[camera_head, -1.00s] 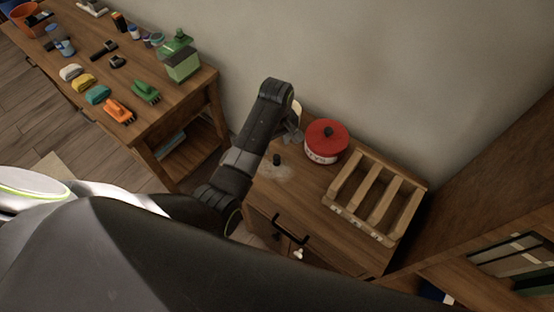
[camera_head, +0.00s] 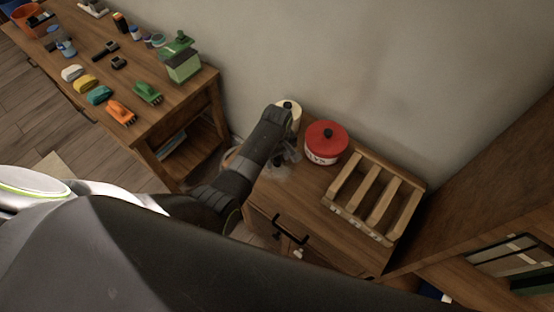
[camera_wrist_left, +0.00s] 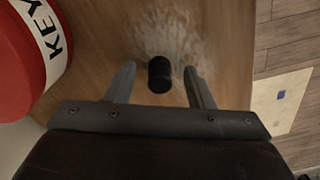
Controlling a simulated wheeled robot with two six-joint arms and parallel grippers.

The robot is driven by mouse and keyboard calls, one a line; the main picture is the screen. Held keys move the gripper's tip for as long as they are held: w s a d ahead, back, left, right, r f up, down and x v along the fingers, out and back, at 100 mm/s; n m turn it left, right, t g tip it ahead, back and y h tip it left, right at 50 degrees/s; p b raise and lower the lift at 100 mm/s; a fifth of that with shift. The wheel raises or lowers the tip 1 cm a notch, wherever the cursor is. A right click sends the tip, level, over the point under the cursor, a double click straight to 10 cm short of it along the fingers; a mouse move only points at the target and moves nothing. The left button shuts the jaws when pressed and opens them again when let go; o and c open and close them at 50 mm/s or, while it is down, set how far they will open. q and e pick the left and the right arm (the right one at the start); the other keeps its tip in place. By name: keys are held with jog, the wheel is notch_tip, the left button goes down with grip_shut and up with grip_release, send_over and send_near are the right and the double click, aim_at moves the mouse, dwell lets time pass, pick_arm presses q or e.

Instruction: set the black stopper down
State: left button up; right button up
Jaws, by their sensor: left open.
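The black stopper (camera_wrist_left: 159,75) is a small dark cylinder at a pale, smudged patch on the wooden cabinet top. In the left wrist view it lies between the two fingers of my left gripper (camera_wrist_left: 159,69), with a gap on each side. The fingers are open and do not touch it. In the head view my left gripper (camera_head: 290,153) is low over the pale patch, and the stopper is mostly hidden by the gripper and arm. My right gripper is not in view.
A red canister with a black knob (camera_head: 326,142) stands right of the gripper, and a cream one (camera_head: 289,113) stands behind my arm. A slatted wooden rack (camera_head: 375,198) fills the cabinet's right side. A separate table (camera_head: 190,92) at left holds brushes and bottles.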

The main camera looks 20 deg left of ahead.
pick_arm(q)
grip_shut()
